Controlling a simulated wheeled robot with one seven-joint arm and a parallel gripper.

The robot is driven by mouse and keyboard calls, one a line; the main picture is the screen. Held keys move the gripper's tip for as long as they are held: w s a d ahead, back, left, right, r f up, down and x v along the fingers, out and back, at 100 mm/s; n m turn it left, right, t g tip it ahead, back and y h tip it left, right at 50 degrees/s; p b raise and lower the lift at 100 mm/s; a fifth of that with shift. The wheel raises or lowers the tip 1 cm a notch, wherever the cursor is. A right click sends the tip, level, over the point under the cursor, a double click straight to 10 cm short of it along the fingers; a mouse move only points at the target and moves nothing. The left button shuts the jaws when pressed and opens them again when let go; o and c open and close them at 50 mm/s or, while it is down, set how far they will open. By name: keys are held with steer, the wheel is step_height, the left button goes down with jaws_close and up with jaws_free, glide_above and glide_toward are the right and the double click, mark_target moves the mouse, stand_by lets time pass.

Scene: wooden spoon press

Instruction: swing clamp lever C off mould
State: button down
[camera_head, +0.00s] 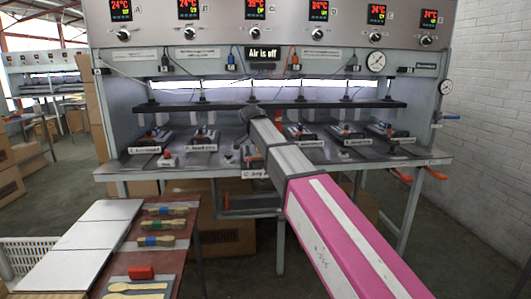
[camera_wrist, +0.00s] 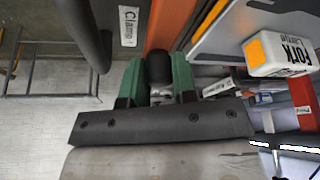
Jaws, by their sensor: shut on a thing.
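In the wrist view my gripper (camera_wrist: 158,82) has its two green fingers closed around the dark rounded end of a clamp lever (camera_wrist: 159,66). An orange bar (camera_wrist: 168,24) runs up from behind this end, and a white tag reading "Clamp" (camera_wrist: 128,26) is beside it. The lever's pivot is not clear. In the head view my arm covers the middle of the press, and the gripper is hidden behind it. A label beginning with "C" (camera_head: 254,174) shows at the bench's front edge. Most of mould C is hidden, so how the lever lies over it cannot be told.
Other moulds sit along the press bench (camera_head: 395,160) on both sides, under a long dark bar (camera_head: 330,104). A white block marked "FORK" (camera_wrist: 285,56) is close on the right in the wrist view. A side table (camera_head: 190,262) with wooden cutlery stands front left. A sign reads "Air is off" (camera_head: 263,51).

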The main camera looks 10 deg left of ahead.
steer(key=shift+s+f, duration=0.1)
stand_by(0.3)
steer(key=c, duration=0.9)
jaws_free()
steer(key=v, duration=1.1)
steer(key=shift+s+f, duration=0.1)
